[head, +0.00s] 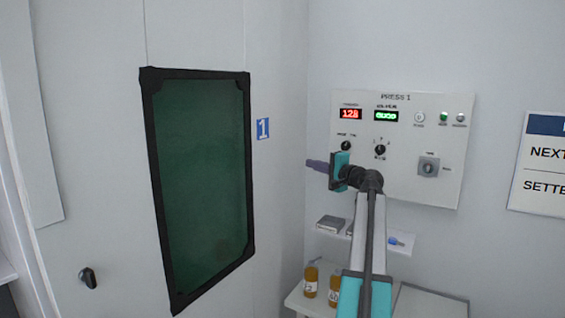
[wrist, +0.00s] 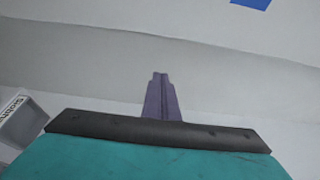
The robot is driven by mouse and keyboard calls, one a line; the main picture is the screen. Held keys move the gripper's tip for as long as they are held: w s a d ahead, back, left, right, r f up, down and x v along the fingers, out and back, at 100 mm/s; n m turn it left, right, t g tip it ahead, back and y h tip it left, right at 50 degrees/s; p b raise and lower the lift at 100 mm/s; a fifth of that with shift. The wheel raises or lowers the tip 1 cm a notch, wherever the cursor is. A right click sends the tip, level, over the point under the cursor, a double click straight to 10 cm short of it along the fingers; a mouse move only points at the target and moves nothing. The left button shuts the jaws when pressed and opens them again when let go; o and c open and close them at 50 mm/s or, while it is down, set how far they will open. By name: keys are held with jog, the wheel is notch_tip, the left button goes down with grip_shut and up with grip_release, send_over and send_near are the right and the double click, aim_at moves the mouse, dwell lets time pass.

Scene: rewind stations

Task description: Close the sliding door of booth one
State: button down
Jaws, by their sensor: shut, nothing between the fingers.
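Booth one's white wall (head: 215,35) fills the left of the head view, with a blue "1" sign (head: 263,129) on it. A dark green window (head: 203,180) in a black frame is set in this wall. A small black handle (head: 88,278) sits low on the white panel left of the window. I cannot tell how far the sliding door is open. My gripper (head: 311,163) is right of the sign, apart from the handle, pointing left. Its purple fingers are together and empty in the wrist view (wrist: 160,80).
A "PRESS 1" control panel (head: 400,185) hangs behind my arm. Below it are a small shelf (head: 370,238) with grey boxes and amber bottles (head: 311,279) on a lower surface. A notice (head: 540,165) hangs at the right.

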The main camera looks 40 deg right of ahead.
jog(key=shift+w+a, duration=0.15)
jog(key=w+p, duration=0.4)
jog(key=w, duration=0.7)
jog(key=shift+s+a+p, duration=0.45)
jog(key=shift+a+p, duration=0.15)
jog(key=shift+a, duration=0.2)
jog(key=shift+s+a+p, duration=0.4)
jog(key=shift+a+p, duration=0.2)
jog(key=shift+a, duration=0.15)
